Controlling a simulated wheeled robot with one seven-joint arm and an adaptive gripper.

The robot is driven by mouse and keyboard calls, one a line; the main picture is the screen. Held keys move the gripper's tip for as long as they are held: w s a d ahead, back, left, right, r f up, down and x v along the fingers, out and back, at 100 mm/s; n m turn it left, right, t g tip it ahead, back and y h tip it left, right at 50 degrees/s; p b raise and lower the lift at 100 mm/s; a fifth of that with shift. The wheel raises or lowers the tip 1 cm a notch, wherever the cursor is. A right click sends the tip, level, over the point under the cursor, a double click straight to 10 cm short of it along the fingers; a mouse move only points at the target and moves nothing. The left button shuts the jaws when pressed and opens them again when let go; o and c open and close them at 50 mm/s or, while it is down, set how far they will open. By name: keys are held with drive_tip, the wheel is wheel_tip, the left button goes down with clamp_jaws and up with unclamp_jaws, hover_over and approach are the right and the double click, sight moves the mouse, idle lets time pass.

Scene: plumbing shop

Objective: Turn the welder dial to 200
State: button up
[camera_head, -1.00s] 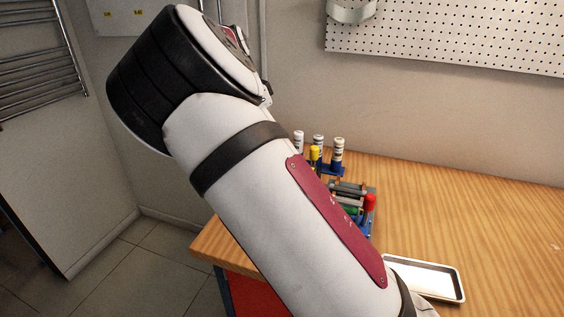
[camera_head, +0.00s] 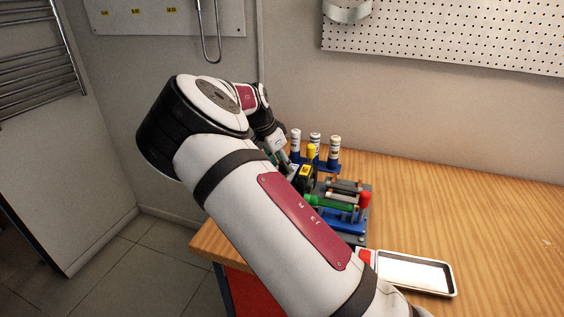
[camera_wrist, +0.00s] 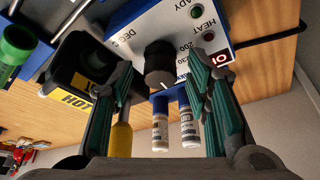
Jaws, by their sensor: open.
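The fingers are open, with a visible gap on each side of the knob. The "200" mark lies right of the knob, partly by the right finger. I cannot tell which mark the dial points at. In the head view my gripper (camera_head: 283,160) is partly hidden behind my arm, beside the tools on the bench.
A black holder marked "HOT" (camera_wrist: 83,62) and a yellow handle (camera_wrist: 121,138) are close to the left finger. White-capped bottles (camera_head: 315,145) stand behind. A green tool (camera_head: 336,202) lies in a rack, near a metal tray (camera_head: 414,272). The wooden bench's right side is clear.

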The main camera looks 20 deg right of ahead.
clamp_jaws()
